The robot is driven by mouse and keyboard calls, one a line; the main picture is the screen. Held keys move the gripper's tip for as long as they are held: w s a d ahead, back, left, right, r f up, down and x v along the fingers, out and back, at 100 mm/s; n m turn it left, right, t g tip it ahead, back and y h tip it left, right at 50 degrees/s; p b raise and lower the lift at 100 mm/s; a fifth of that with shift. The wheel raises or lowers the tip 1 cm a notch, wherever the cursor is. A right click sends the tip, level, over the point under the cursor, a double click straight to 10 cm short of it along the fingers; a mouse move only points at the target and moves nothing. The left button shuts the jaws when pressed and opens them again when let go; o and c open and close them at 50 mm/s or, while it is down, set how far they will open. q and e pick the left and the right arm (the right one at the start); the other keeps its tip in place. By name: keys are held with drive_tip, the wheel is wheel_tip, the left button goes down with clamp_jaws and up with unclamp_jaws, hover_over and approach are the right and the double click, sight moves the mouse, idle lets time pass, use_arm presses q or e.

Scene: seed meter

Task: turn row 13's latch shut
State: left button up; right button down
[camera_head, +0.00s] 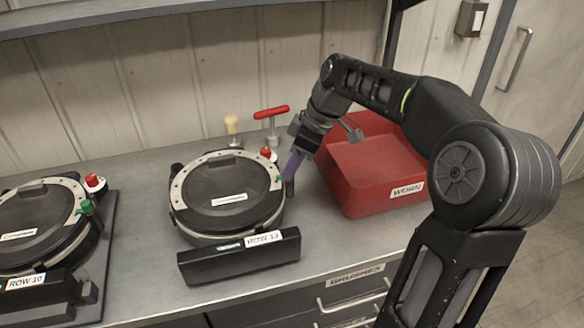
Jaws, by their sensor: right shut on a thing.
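The row 13 meter (228,195) is a round black unit with a pale ring around its lid, in the middle of the bench. Its front plate (240,257) carries a label that seems to read ROW 13. A bit of its green latch (279,179) shows at the lid's right edge, mostly hidden by my gripper. My right gripper (290,175) reaches down from the upper right, with purple near its tip. It is shut at the latch; the fingertips are small and partly hidden. The latch's exact angle cannot be told. My left gripper is out of view.
A red bin (365,180) stands close to the right, under my arm. The row 10 meter (32,232) is at the left. A red T-handle tool (271,114) and a pale-knobbed tool (232,124) stand behind.

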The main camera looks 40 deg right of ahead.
drive_tip(key=shift+n, duration=0.5)
drive_tip(key=c, duration=1.3)
unclamp_jaws()
drive_tip(key=shift+o, duration=0.2)
drive_tip(key=v, duration=0.7)
drive_tip(key=shift+d+r+b, duration=0.2)
drive_tip(key=shift+r+b, duration=0.1)
drive_tip(key=shift+r, duration=0.05)
